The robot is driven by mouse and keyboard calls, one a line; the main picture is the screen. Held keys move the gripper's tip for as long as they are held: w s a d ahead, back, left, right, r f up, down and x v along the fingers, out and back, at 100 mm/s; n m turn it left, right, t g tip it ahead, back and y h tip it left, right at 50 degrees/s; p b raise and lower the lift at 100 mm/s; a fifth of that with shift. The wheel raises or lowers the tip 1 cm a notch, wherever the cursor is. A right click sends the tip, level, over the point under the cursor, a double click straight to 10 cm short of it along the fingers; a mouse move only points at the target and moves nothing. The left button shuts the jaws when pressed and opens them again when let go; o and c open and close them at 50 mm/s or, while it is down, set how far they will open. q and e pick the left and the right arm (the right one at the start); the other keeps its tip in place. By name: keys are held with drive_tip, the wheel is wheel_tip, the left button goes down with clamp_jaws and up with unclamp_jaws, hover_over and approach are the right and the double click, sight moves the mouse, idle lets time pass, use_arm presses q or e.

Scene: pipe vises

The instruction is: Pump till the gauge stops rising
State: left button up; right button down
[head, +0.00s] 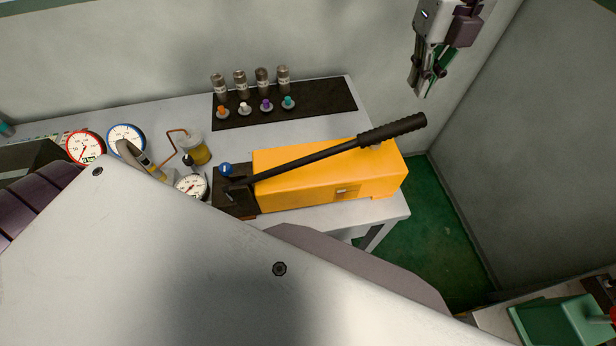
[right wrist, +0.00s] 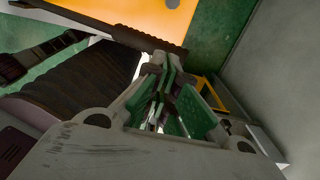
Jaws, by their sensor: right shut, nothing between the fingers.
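The orange hand pump (head: 330,180) sits on the bench with its black lever (head: 310,158) slanting up to the right, ending in a dark ribbed grip (head: 392,130). A white-faced gauge (head: 191,187) is at the pump's left end, partly cut off by my own body; its reading is too small to tell. My right gripper (head: 427,90) is shut and empty, above and right of the grip, apart from it in the head view. In the right wrist view, the fingers (right wrist: 165,95) show near the ribbed grip (right wrist: 120,34) and pump body (right wrist: 160,14).
A red-rimmed gauge (head: 85,148) and a blue-rimmed gauge (head: 126,138) stand at the left, near a yellow-filled jar (head: 196,149). A black mat (head: 325,98) holds metal cylinders and coloured-knob fittings. Grey walls bound the back and right. A green bin (head: 560,325) is lower right.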

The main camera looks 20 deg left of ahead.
sight(411, 120)
drive_tip(key=shift+f, duration=0.15)
drive_tip(key=shift+f+b, duration=1.4)
drive_tip(key=shift+f, duration=2.15)
drive_tip(key=shift+f, duration=0.15)
drive_tip(key=shift+w+d+f+b, duration=0.15)
drive_tip(key=shift+d+f+b, duration=0.05)
drive_tip(key=shift+f+b, duration=0.65)
drive_tip(key=shift+w+d+f+b, duration=0.15)
drive_tip(key=shift+d+f+b, duration=0.1)
drive_tip(key=shift+f+b, duration=0.55)
drive_tip(key=shift+w+d+f+b, duration=0.2)
drive_tip(key=shift+f+b, duration=0.5)
drive_tip(key=shift+f, duration=0.25)
drive_tip(key=shift+s+f, duration=0.1)
